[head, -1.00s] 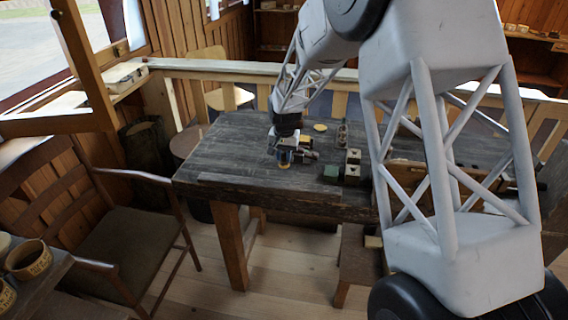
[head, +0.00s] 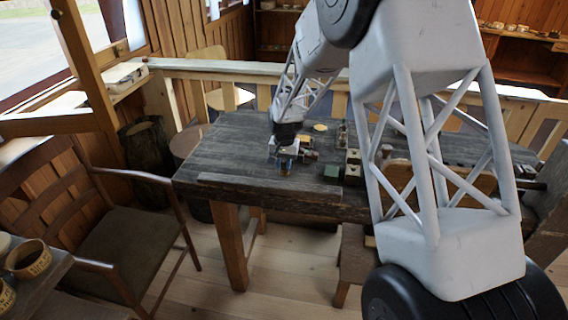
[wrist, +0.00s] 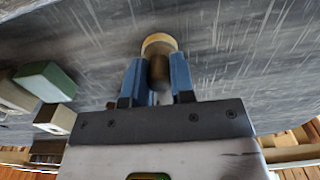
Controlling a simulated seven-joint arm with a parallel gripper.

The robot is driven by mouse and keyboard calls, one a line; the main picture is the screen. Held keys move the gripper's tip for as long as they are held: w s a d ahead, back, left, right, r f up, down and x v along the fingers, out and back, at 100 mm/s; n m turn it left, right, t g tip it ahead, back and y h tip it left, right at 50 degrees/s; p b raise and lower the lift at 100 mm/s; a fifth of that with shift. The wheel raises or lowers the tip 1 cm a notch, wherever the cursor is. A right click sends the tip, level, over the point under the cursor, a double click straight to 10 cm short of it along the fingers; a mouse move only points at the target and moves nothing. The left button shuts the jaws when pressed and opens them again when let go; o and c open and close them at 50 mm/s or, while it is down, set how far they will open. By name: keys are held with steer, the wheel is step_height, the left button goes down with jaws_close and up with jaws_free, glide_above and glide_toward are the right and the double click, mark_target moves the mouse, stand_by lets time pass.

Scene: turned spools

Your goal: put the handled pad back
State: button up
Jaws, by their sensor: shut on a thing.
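In the wrist view my gripper (wrist: 157,82) has its two blue fingers closed on the dark handle (wrist: 159,68) of a small round piece. Its pale tan disc (wrist: 158,43) shows beyond the fingertips, so it looks like the handled pad. In the head view my gripper (head: 285,163) is low over the near part of the dark table (head: 225,160). The pad is small and mostly hidden there. I cannot tell whether it touches the tabletop.
A green block (head: 332,172) and small wooden blocks (head: 353,172) stand to the right of my gripper; the green block also shows in the wrist view (wrist: 45,82). A yellow disc (head: 320,127) lies farther back. The table's left part is clear.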

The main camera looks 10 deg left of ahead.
mark_target(285, 161)
steer(key=shift+f, duration=0.15)
steer(key=o, duration=0.8)
steer(key=shift+o, duration=0.2)
step_height(285, 161, up, 12)
stand_by(0.3)
stand_by(0.7)
steer(key=shift+d+r, duration=0.1)
steer(key=shift+r, duration=0.1)
